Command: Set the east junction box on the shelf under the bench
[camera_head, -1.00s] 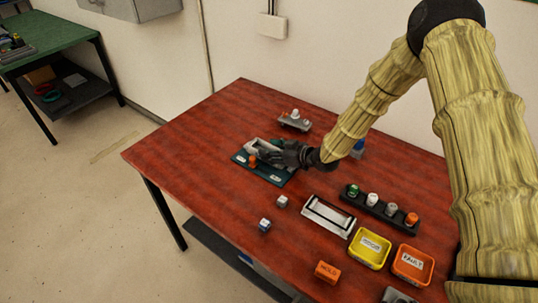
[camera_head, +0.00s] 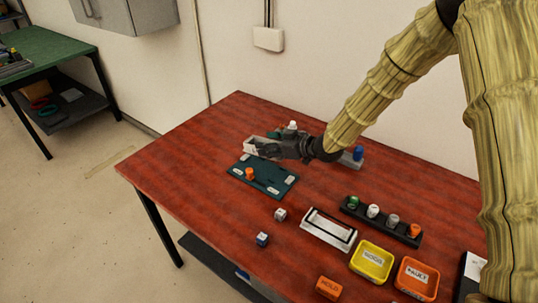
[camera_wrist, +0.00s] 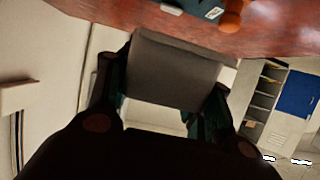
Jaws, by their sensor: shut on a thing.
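A pale grey open-topped box (camera_head: 254,146), likely the junction box, is held in my gripper (camera_head: 274,147) above the teal board (camera_head: 252,183) on the red bench (camera_head: 180,165). In the wrist view the box (camera_wrist: 172,72) fills the space between my two fingers, its grey face toward the camera. My gripper is shut on it. Whether it bears an east label cannot be read. The dark shelf (camera_head: 207,258) under the bench shows only along its left front part; the rest is hidden by the bench top.
An orange knob (camera_head: 249,174) stands on the teal board. Two small cubes (camera_head: 280,214), a white-framed tray (camera_head: 328,228), a dark rack of several knobs (camera_head: 382,222), and yellow (camera_head: 371,262) and orange (camera_head: 416,278) bins occupy the front right. The bench's left end is clear.

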